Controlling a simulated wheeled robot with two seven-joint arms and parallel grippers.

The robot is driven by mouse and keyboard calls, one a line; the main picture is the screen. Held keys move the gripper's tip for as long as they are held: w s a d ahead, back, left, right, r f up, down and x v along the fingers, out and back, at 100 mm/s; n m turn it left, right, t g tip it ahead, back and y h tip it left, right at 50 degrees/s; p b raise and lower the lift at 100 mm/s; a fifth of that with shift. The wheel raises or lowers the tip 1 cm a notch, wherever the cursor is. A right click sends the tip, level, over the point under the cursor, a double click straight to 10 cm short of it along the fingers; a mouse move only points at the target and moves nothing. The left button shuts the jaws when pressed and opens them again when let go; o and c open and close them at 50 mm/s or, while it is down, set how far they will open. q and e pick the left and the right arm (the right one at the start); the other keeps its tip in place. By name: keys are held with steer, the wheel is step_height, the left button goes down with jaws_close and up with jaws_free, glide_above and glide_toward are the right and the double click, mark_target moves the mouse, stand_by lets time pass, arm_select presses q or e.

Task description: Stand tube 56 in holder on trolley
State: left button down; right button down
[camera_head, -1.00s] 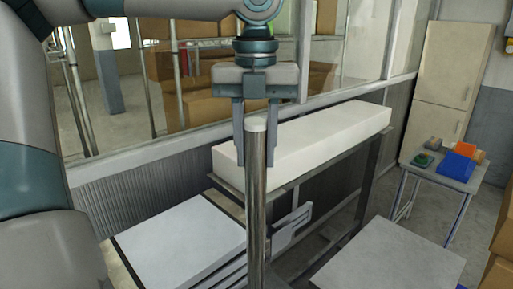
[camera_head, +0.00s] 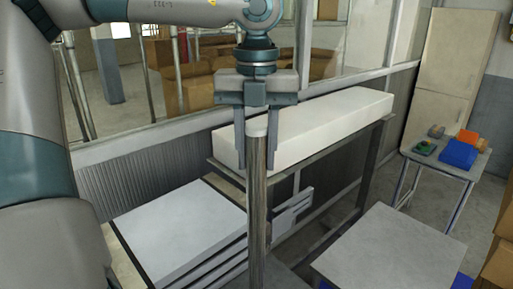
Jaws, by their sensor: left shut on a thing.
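My left gripper (camera_head: 256,160) is in the upper middle of the head view, pointing down, with its two fingers on either side of the top of a long upright metal tube (camera_head: 257,215). The gripper is shut on this tube. The tube has a pale round cap and runs down out of the picture, so its lower end is hidden. I cannot read any number on it. A flat grey top (camera_head: 390,246) shows at the lower right; I cannot tell whether it is the trolley. No holder is clearly visible. My right gripper is not in view.
A long white box (camera_head: 335,115) lies on a narrow stand behind the tube. A stack of pale flat slabs (camera_head: 185,230) is at the lower left. A small table (camera_head: 437,170) with coloured items, including a blue bin (camera_head: 458,154), stands at the right beside a tall cabinet (camera_head: 460,70).

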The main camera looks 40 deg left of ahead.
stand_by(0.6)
arm_select(q)
steer(key=shift+b, duration=0.45)
stand_by(0.7)
steer(key=shift+f+b, duration=0.1)
steer(key=shift+b, duration=0.25)
stand_by(0.6)
steer(key=shift+f+b, duration=0.55)
steer(key=shift+b, duration=0.15)
steer(key=c, duration=1.6)
jaws_free()
steer(key=shift+s, duration=0.1)
steer(key=shift+r, duration=0.1)
